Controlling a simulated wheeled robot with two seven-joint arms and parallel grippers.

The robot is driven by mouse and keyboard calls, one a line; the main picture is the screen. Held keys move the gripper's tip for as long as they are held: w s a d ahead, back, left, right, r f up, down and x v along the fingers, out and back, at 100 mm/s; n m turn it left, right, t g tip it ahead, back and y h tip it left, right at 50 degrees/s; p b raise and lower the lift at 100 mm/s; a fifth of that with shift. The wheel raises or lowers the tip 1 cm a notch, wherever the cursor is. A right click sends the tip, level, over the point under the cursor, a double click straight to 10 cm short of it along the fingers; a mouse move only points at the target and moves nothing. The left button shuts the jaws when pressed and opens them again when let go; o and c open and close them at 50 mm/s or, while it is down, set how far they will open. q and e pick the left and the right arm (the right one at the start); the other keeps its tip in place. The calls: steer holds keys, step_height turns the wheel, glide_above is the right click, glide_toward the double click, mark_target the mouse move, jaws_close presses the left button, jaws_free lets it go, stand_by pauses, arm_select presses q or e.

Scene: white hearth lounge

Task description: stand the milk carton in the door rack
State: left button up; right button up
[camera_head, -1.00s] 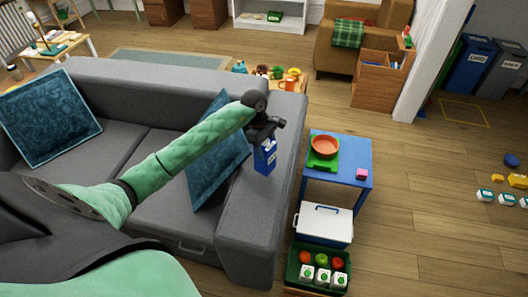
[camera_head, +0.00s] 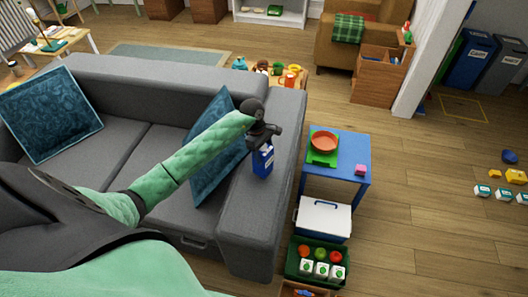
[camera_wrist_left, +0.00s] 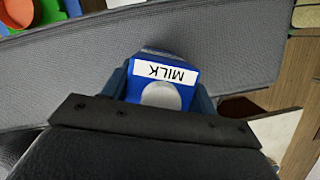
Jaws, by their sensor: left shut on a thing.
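The milk carton (camera_head: 263,162) is blue with a white label. My left gripper (camera_head: 263,142) is shut on its upper part and holds it over the grey sofa's right armrest area. In the left wrist view the carton (camera_wrist_left: 163,82) sits between the fingers, its MILK label upside down. I cannot tell whether its base touches the sofa. My right gripper is not in view. No door rack can be made out in these frames.
The grey sofa (camera_head: 130,75) fills the left. To its right stand a blue table (camera_head: 353,150) with an orange bowl (camera_head: 323,141), a white-lidded cooler (camera_head: 323,218) and a green crate (camera_head: 294,262). Open wooden floor lies further right.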

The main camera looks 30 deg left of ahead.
arm_select(q)
steer(key=shift+f, duration=0.1)
steer(key=o, duration=1.7)
steer(key=shift+o, duration=0.2)
